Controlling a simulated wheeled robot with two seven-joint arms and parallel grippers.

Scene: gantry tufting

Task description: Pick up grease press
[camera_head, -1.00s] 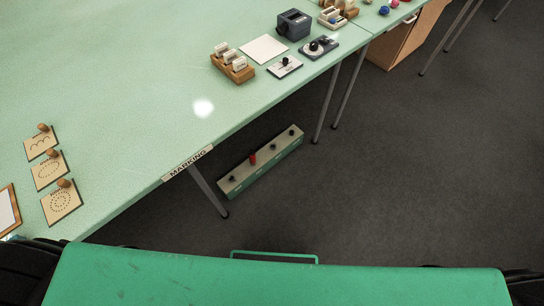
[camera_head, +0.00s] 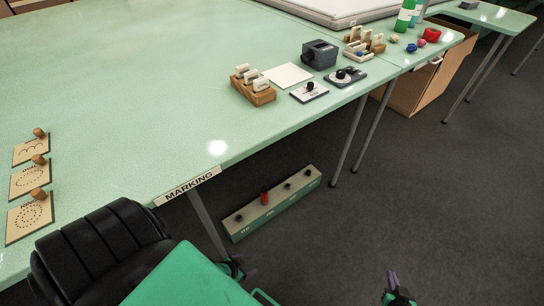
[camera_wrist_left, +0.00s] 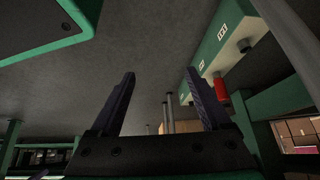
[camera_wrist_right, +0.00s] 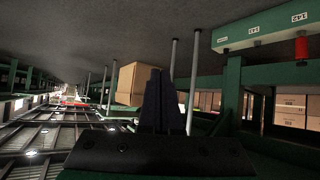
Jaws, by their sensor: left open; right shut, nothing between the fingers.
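I cannot tell for sure which thing is the grease press. A blue-grey blocky device (camera_head: 320,54) stands on the green table (camera_head: 150,90), beside a white sheet. Two small plates with black knobs lie near it, a white one (camera_head: 309,92) and a grey one (camera_head: 345,76). My left gripper (camera_head: 242,270) is low in front of the table, open and empty; its spread fingers also show in the left wrist view (camera_wrist_left: 163,105). My right gripper (camera_head: 394,283) is over the floor at the lower right, shut and empty. Both are well apart from the tabletop things.
A long box with black knobs and a red one (camera_head: 272,204) lies on the floor under the table. Table legs (camera_head: 208,222) stand nearby. A wooden stamp rack (camera_head: 253,86) sits near the table edge. Cards with wooden knobs (camera_head: 30,216) lie at left. Floor at right is clear.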

